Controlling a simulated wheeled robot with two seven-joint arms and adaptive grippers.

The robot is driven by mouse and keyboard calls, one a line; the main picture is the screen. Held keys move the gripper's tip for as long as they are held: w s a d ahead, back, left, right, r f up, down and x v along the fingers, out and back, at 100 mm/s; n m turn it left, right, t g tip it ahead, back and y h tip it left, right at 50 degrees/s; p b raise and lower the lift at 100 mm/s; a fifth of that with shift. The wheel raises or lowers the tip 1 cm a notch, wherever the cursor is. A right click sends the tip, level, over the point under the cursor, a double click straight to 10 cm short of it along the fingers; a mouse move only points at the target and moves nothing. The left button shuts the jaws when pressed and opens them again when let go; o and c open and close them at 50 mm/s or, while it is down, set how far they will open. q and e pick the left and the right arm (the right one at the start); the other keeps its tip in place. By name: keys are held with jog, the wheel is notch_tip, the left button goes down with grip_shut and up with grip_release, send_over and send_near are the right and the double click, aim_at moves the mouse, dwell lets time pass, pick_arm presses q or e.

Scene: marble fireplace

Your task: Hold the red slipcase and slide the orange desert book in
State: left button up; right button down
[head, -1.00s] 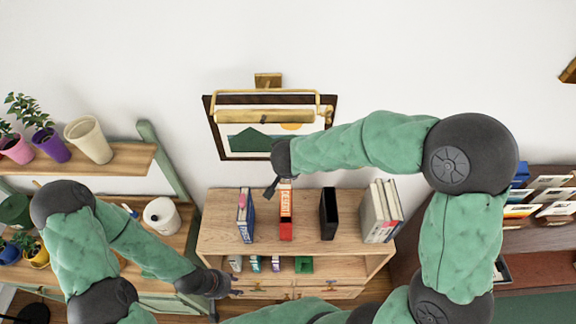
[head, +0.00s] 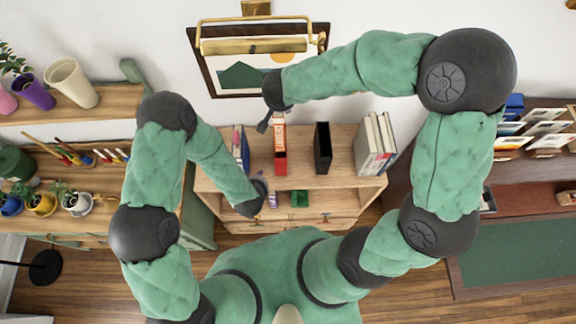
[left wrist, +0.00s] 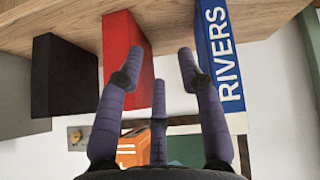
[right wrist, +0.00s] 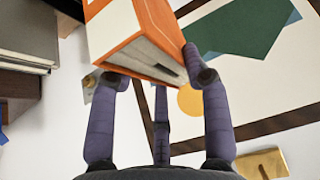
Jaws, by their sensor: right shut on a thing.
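The red slipcase (head: 280,163) stands on the wooden shelf top, between a blue book and a black case. In the left wrist view the red slipcase (left wrist: 124,50) appears upside down. My left gripper (head: 264,196) is at the shelf's front. Its fingers (left wrist: 160,75) are spread apart and empty, one overlapping the slipcase in view, the other between it and the blue book. My right gripper (head: 265,122) is shut on the orange desert book (head: 279,130), held near the wall picture. Its pale page edge shows between the fingers in the right wrist view (right wrist: 155,60).
The black case (head: 322,147) stands to the slipcase's right, and pale books (head: 372,142) stand further right. The blue RIVERS book (left wrist: 222,60) is close beside my left fingers. A framed picture (head: 215,85) with a brass lamp (head: 255,46) hangs behind.

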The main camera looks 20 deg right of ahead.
pick_arm(q)
jog(key=s+d+r+m+t+h, duration=0.1)
jog(key=d+r+m+t, duration=0.2)
jog(key=d+r+t, duration=0.55)
jog(key=w+d+f+g, duration=0.2)
jog(key=w+d+f, duration=0.3)
jog(key=w, duration=0.5)
jog(key=shift+w+f+g, duration=0.2)
jog(key=shift+f+g, duration=0.15)
jog(key=shift+f, duration=0.3)
grip_shut()
dwell(0.5)
grip_release()
